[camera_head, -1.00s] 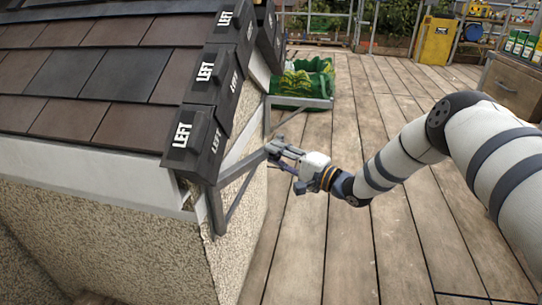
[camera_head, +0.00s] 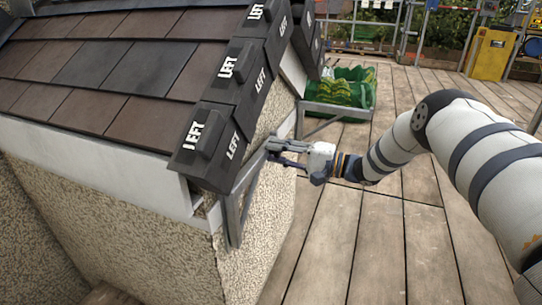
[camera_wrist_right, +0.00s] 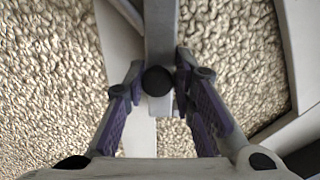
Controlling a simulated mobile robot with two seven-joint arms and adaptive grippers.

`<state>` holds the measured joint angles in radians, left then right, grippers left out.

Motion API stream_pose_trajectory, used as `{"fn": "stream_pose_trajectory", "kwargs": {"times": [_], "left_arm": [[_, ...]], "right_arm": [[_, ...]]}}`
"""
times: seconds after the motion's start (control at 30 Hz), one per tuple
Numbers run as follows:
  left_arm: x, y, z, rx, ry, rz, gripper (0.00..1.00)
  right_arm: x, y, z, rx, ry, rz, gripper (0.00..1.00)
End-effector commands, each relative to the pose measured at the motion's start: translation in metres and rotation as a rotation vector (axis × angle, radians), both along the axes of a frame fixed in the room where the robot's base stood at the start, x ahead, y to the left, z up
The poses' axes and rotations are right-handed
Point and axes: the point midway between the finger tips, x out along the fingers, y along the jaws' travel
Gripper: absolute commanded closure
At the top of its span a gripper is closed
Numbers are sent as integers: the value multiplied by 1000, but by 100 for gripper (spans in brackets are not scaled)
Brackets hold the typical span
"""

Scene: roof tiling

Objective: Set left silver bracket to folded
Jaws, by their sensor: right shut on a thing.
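The near silver bracket (camera_head: 232,218) is mounted at the corner of the rough wall, under the roof edge with the LEFT tiles. Its upper arm and diagonal brace stand out from the wall at a narrow angle. My right gripper (camera_head: 274,150) is shut on the outer end of the bracket's arm. In the right wrist view the bracket's grey bar (camera_wrist_right: 159,40) runs between the purple-padded fingers of my right gripper (camera_wrist_right: 158,88), with a black round cap at the bar. The pads' exact contact is partly hidden. My left gripper is not in view.
A second silver bracket (camera_head: 337,111) sticks out farther along the wall, in front of a green crate (camera_head: 347,84). Dark roof tiles (camera_head: 205,150) overhang the wall. Wooden decking (camera_head: 390,235) is clear to the right. A yellow cabinet (camera_head: 490,52) stands far back.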

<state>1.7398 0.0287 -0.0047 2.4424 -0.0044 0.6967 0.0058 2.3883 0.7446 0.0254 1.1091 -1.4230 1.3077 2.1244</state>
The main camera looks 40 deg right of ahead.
Motion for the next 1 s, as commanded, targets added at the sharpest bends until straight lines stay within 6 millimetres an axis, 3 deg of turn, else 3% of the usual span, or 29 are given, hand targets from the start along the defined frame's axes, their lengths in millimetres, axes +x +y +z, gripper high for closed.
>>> {"fn": "stream_pose_trajectory", "kwargs": {"times": [0.03,0.47,0.5,0.57,0.87,1.0], "left_arm": [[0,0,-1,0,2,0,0],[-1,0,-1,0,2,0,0],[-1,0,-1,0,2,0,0],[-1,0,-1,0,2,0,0],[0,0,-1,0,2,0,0],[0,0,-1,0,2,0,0]], "right_arm": [[-3,0,-10,-8,22,6,100],[-3,0,-8,-7,20,12,100],[-3,0,-8,-8,20,13,69],[-3,0,-8,-8,19,13,59],[-5,-3,-3,-4,8,9,59],[-27,-19,-3,-1,9,6,59]]}}
